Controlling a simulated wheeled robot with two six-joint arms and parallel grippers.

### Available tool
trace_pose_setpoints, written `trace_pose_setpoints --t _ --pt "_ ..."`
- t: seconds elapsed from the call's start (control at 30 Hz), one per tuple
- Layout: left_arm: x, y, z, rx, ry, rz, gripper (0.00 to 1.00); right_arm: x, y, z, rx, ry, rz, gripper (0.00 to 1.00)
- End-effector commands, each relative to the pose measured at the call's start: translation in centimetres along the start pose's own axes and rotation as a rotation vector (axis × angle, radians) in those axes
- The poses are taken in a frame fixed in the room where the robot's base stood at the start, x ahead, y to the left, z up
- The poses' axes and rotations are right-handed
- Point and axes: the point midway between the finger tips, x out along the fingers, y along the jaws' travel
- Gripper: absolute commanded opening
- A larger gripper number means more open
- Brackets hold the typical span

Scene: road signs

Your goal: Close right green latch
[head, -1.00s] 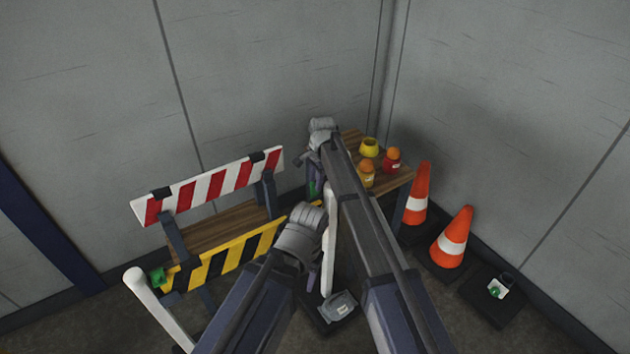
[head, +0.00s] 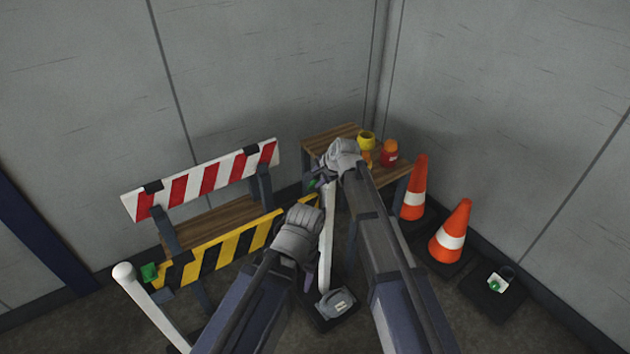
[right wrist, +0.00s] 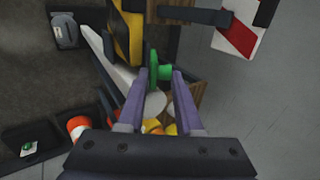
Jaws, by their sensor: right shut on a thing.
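The right green latch (head: 311,184) is at the top of the white post (head: 327,235), beside the end of the black-and-yellow board. My right gripper (head: 324,181) is at that latch, its fingers partly hidden by the hand. In the right wrist view, the green latch (right wrist: 154,70) sits between the purple fingertips of my right gripper (right wrist: 160,72), which is shut on it. The left green latch (head: 149,272) is at the other end of the black-and-yellow board (head: 228,243). My left gripper (head: 311,281) points down beside the white post; its fingers are mostly hidden.
A red-and-white board (head: 205,181) stands behind the yellow one. A wooden table (head: 325,142) with lamps stands at the back. Two traffic cones (head: 451,236) are to the right. A grey weight (head: 336,303) lies at the post's foot.

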Motion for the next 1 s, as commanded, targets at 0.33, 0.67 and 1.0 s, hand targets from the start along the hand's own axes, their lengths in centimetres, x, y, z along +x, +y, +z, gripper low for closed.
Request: trace_pose_setpoints --t 0.33,0.67,1.0 --pt "4.5 0.4 -0.3 0.001 0.0 0.0 0.52 0.3 2.0 0.2 0.002 -0.001 -0.222 0.0" --pt "8.7 0.8 -0.5 0.001 0.0 0.0 0.52 0.4 3.3 0.1 0.001 -0.001 -0.42 0.0" --pt "12.4 1.2 -0.7 0.001 0.0 0.0 0.52 0.6 4.1 0.1 0.0 -0.002 -0.576 0.0"
